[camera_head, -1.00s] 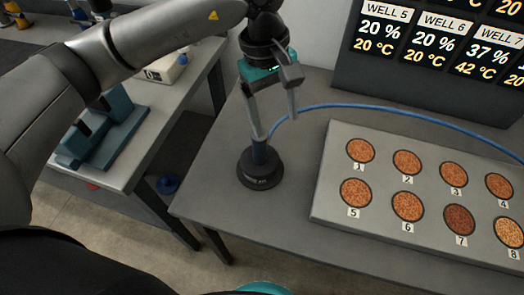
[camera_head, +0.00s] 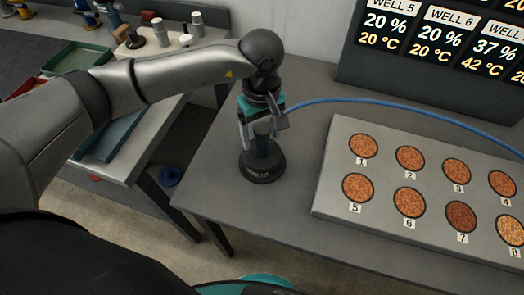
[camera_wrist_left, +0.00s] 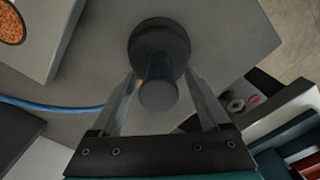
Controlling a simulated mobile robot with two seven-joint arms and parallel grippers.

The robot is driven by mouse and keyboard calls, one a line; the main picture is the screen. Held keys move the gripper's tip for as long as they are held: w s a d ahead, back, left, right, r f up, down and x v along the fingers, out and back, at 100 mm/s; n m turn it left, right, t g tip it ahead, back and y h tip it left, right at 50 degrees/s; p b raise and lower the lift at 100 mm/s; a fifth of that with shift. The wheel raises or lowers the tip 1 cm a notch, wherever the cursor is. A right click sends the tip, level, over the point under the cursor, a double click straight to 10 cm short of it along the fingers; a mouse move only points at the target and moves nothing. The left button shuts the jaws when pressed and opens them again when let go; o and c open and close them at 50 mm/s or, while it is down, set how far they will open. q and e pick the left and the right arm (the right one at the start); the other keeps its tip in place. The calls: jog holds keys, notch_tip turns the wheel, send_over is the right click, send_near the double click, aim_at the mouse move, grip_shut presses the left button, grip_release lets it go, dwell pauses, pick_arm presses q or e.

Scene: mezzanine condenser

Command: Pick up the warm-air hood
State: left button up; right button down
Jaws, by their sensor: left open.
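My left gripper (camera_head: 261,146) is over the hood, pointing down. Its jaws are open, with one finger on each side of the handle. In the left wrist view both fingers (camera_wrist_left: 160,76) show gaps to the handle. My right gripper is not in view.
A blue hose (camera_head: 380,101) curves from behind my gripper to the right across the table. A grey panel (camera_head: 330,190) with numbered wells of orange-brown granules lies to the right. A dark display (camera_head: 350,75) stands behind. A side bench (camera_head: 150,150) with trays is at left.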

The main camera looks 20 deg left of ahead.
pick_arm(q)
notch_tip(320, 180, down, 4)
jog(key=shift+r, duration=0.25)
jog(key=shift+r, duration=0.1)
grip_shut()
dwell(0.4)
jog(key=shift+w, duration=0.1)
